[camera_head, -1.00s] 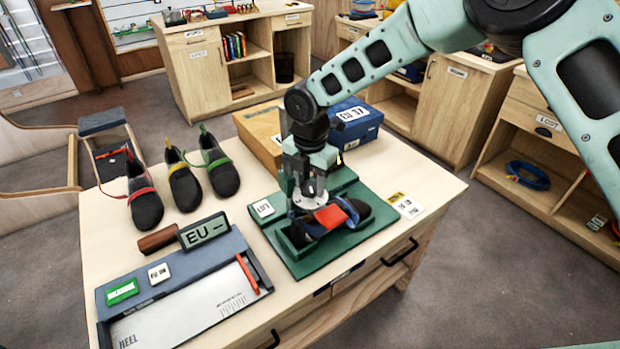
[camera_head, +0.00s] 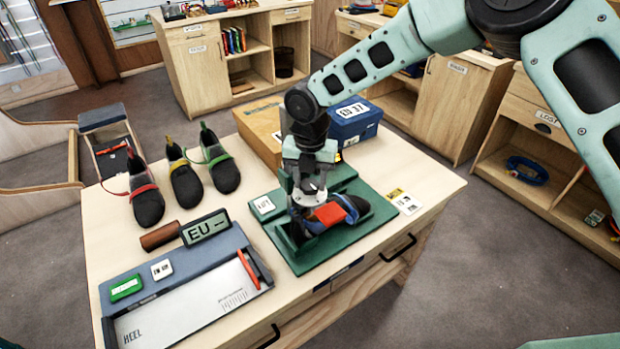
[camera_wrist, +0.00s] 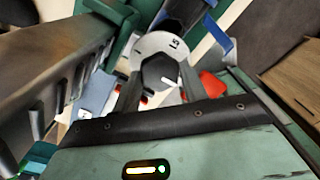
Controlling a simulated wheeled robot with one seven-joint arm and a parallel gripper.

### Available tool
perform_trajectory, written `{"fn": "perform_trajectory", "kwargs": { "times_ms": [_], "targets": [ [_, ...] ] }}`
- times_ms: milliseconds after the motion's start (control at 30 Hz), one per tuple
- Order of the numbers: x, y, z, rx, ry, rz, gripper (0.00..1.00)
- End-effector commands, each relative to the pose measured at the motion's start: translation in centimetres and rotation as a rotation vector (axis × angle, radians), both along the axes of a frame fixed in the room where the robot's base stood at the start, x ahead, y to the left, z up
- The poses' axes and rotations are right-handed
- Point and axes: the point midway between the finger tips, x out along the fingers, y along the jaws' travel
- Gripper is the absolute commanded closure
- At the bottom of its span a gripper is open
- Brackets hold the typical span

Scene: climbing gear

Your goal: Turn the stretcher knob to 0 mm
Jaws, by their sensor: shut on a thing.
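The stretcher (camera_head: 350,238) is a green base on the table with a dark shoe (camera_head: 352,207) in it. The shoe has a blue strap, and a red-orange piece (camera_head: 328,213) shows beside it. A pale round dial (camera_wrist: 148,44) with a "15" mark sits around the dark, many-sided knob (camera_wrist: 158,70). A white line on the knob points toward the lower right in the wrist view. My gripper (camera_head: 308,192) points down over the dial. In the wrist view its fingers (camera_wrist: 160,82) are closed on opposite sides of the knob. The other dial marks are not readable.
Three shoes with red, yellow and green straps stand at the table's left, the middle one (camera_head: 185,182) yellow. A foot-measuring device (camera_head: 190,290) lies at the front left. A blue box (camera_head: 352,122) and a brown box (camera_head: 258,133) stand behind the stretcher.

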Motion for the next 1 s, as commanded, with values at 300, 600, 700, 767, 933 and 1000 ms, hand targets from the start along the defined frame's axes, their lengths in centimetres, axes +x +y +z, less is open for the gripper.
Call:
{"fn": "perform_trajectory", "kwargs": {
  "times_ms": [300, 600, 700, 767, 933, 1000],
  "targets": [
    [0.0, -0.1, -0.1, -0.002, -0.001, 0.0, 0.36],
    [0.0, 0.0, 0.1, 0.0, -0.001, -0.001, 0.36],
    [0.1, 0.0, 0.7, 0.001, -0.003, -0.001, 0.36],
    [0.1, 0.0, 1.3, 0.002, -0.003, -0.002, 0.36],
    [0.2, 0.0, 4.7, 0.003, -0.006, -0.003, 0.36],
    [0.2, 0.0, 6.3, 0.002, -0.006, -0.002, 0.36]
  ]
}}
